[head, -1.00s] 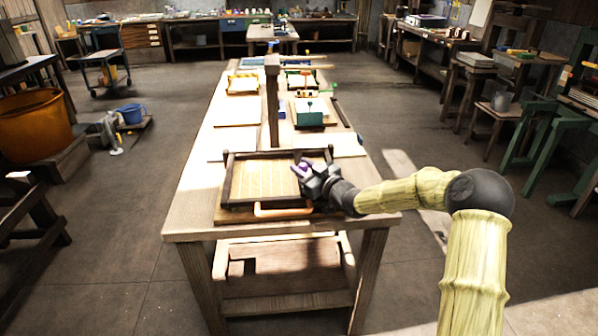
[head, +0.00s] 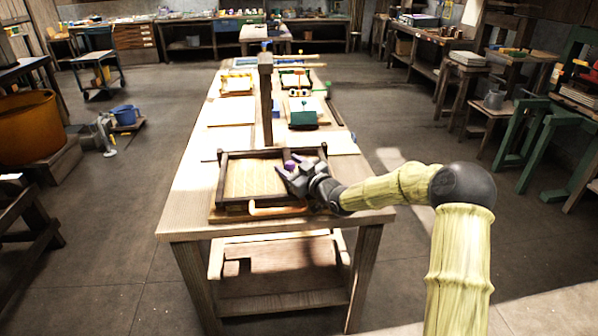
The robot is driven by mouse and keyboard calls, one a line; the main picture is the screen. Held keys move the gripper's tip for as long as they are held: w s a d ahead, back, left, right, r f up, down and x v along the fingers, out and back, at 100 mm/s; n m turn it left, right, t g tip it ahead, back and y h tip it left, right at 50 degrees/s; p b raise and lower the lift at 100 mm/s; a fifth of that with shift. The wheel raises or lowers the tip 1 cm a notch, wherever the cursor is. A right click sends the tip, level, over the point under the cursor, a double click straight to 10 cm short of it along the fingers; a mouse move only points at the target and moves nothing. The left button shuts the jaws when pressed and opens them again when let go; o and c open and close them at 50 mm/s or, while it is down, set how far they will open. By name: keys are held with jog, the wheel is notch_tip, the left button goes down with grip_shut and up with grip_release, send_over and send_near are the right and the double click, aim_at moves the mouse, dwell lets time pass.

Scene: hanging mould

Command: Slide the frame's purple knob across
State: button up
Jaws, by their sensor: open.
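The mould (head: 222,182) is a dark wooden frame around a pale ribbed screen (head: 252,180), near the front end of the long table. The purple knob (head: 290,165) shows as a small patch over the right part of the frame. My gripper (head: 292,167) is over the frame's right side, its dark fingers spread beside the knob. The gripper is open. Whether the fingers touch the knob is too small to tell, and the hand hides the knob's lower part and the frame behind it.
An orange handle (head: 278,210) lies along the mould's front edge. A wooden post (head: 266,100) stands just behind the mould. Farther back are a green box (head: 303,119) and pale boards (head: 231,111). The table's (head: 190,205) left side is clear.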

jog(key=v, duration=1.7)
jog(key=shift+s+f, duration=0.1)
jog(key=shift+s, duration=0.05)
notch_tip(320, 180, down, 5)
jog(key=s+m+g+h, duration=0.2)
jog(key=s+g+h, duration=0.1)
jog(key=h, duration=0.2)
jog(key=s+d+f+m+g+h, duration=0.1)
jog(key=s+d+m+g+h, duration=0.2)
jog(key=s, duration=0.8)
jog(key=s+d+m+g+h, duration=0.3)
jog(key=s+m+g, duration=0.2)
jog(key=s, duration=0.6)
jog(key=shift+s+d+f+h, duration=0.25)
jog(key=shift+s+f+h, duration=0.1)
jog(key=shift+f+h, duration=0.05)
jog(key=shift+c, duration=1.3)
jog(key=shift+w, duration=0.15)
